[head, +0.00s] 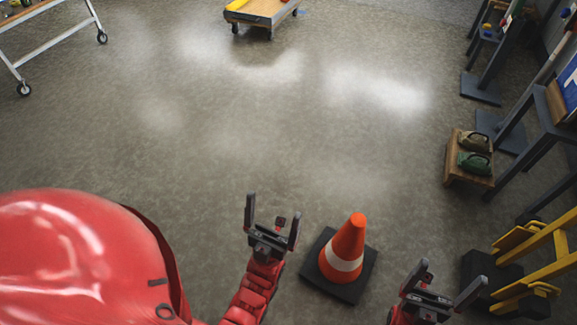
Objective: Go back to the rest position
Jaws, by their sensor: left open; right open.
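My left gripper (271,217) is in the lower middle of the head view, open and empty, its fingers pointing up the picture. My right gripper (447,285) is at the lower right, open, with nothing seen between its fingers. An orange traffic cone (347,245) with a white band appears upright between the two grippers in the picture. Its dark square base (324,279) is on the floor. Neither gripper is seen holding the cone.
A wooden cart (262,14) on wheels stands at the top. A wheeled metal table (46,42) is at the upper left. Dark stands, a wooden box (459,176) with green items and a yellow frame (530,245) line the right side. The middle floor is clear.

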